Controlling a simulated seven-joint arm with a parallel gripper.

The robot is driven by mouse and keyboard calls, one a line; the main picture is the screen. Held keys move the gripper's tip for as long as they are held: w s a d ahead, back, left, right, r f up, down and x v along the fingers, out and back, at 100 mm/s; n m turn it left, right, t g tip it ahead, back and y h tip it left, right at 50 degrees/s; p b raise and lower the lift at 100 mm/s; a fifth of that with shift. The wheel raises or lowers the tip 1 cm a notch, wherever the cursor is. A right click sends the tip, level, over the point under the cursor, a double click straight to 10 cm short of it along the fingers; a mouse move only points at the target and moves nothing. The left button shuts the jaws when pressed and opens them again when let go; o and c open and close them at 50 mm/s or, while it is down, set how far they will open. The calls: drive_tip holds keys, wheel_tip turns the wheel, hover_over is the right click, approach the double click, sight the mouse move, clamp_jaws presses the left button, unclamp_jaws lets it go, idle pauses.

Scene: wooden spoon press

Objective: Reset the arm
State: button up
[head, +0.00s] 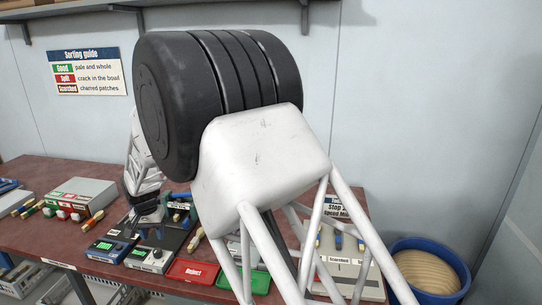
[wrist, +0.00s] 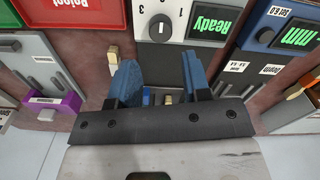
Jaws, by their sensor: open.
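My arm fills the middle of the head view and hides part of the bench behind it. In the wrist view my gripper (wrist: 158,78) has its two blue fingers spread apart. I see nothing held between them. The fingers point toward a grey press box (wrist: 170,18) with a dial and a green "Ready" display. In the head view the hand end of my arm hangs over the devices left of the middle, and its fingertips are hard to make out there.
The red-brown bench (head: 35,175) holds a red reject tray (head: 193,272), a green tray (head: 248,281), a blue-fronted meter (head: 110,248) and a grey box (head: 75,193) with colored-handled spoons. A blue bin (head: 462,262) stands at the right. A sorting sign (head: 88,72) hangs on the wall.

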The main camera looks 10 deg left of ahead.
drive_tip(key=w+d+r, duration=0.1)
drive_tip(key=d+r, duration=0.4)
drive_tip(key=d, duration=0.5)
drive_tip(key=d+r+m, duration=0.1)
drive_tip(key=d+r, duration=0.5)
drive_tip(key=d, duration=0.4)
drive_tip(key=w+d+r, duration=0.1)
drive_tip(key=d+r, duration=0.4)
drive_tip(key=d, duration=0.5)
drive_tip(key=s+d+r+t, duration=0.1)
drive_tip(key=s+d+r, duration=0.15)
drive_tip(key=d, duration=0.45)
drive_tip(key=s+d+r+m, duration=0.1)
drive_tip(key=s+d+r, duration=0.15)
drive_tip(key=d, duration=0.45)
drive_tip(key=s+d+r+t, duration=0.1)
drive_tip(key=s+d, duration=0.3)
drive_tip(key=d, duration=0.3)
drive_tip(key=s+d+f+m, duration=0.1)
drive_tip(key=s+d+f, duration=0.1)
drive_tip(key=s+d, duration=1.6)
drive_tip(key=s, duration=0.4)
drive_tip(key=shift+s+d+t, duration=0.2)
drive_tip(key=shift+d+t, duration=0.1)
drive_tip(key=shift+d, duration=0.05)
